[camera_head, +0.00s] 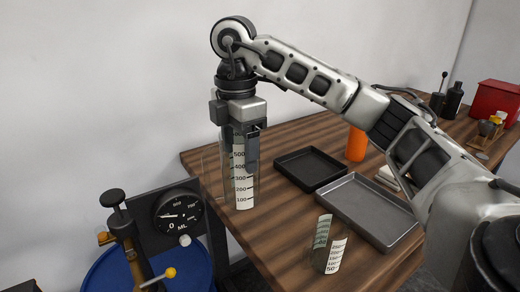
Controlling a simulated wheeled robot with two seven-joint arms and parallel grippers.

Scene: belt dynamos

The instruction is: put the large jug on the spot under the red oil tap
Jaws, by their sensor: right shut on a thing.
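A tall clear jug (243,188) with a white printed scale is upright at the left end of the wooden table. My right gripper (240,158) points down and is shut on its upper part. I cannot tell whether the jug's base touches the tabletop. A shorter clear jug (327,249) with a similar scale stands at the table's front edge. A pump-like brass fitting (131,243) with a yellow knob is at the lower left. I see no tap that is clearly red, and no spot under one. My left gripper is out of view.
A blue drum (105,272) and a round gauge (179,214) are beside the table (284,226) on the left. A black tray (311,168), a grey tray (366,210) and an orange cylinder (356,145) are on the table. A red box (494,100) and dark bottles are farther right.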

